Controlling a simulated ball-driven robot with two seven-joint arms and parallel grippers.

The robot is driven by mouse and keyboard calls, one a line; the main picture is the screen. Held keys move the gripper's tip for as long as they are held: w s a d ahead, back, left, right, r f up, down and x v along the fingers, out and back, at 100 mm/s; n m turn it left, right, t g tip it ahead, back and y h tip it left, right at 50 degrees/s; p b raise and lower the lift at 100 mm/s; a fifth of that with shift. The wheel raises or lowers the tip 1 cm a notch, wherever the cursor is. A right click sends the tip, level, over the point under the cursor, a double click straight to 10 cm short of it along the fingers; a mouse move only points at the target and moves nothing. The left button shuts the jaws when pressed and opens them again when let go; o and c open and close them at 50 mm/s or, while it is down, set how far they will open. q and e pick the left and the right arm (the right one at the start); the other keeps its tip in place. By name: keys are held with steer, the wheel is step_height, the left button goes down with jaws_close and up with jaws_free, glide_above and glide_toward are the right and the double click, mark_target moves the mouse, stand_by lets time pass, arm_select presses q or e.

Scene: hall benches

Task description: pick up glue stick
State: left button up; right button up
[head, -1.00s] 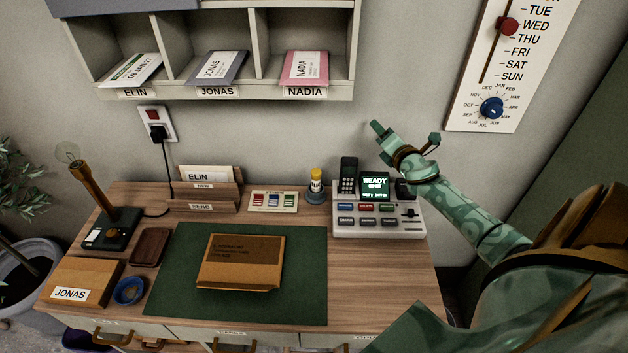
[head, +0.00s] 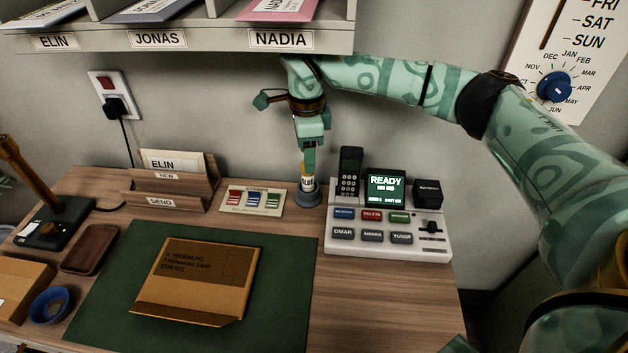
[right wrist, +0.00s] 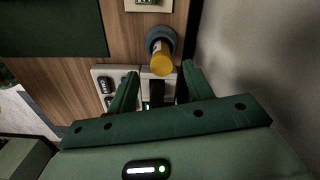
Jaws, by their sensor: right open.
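In the right wrist view the yellow cap (right wrist: 161,63) shows between and just beyond the tips of the two spread fingers. The gripper is open, with nothing clamped. My left gripper is out of view.
A white console (head: 388,247) with a phone and screen stands right of the holder. A label card (head: 252,209) lies to its left. The pigeonhole shelf (head: 200,41) overhangs close above my right wrist. A brown parcel (head: 195,280) lies on the green mat (head: 110,270).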

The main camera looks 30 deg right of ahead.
mark_target(308, 181)
step_height(308, 181, down, 7)
steer(key=b, duration=0.3)
steer(key=shift+w+d+f, duration=0.1)
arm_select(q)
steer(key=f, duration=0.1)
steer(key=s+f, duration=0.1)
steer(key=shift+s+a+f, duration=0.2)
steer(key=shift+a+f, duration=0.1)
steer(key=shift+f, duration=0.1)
arm_select(e)
steer(key=shift+r, duration=0.2)
steer(key=shift+c, duration=1.2)
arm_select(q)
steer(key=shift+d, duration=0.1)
arm_select(e)
steer(key=c, duration=0.8)
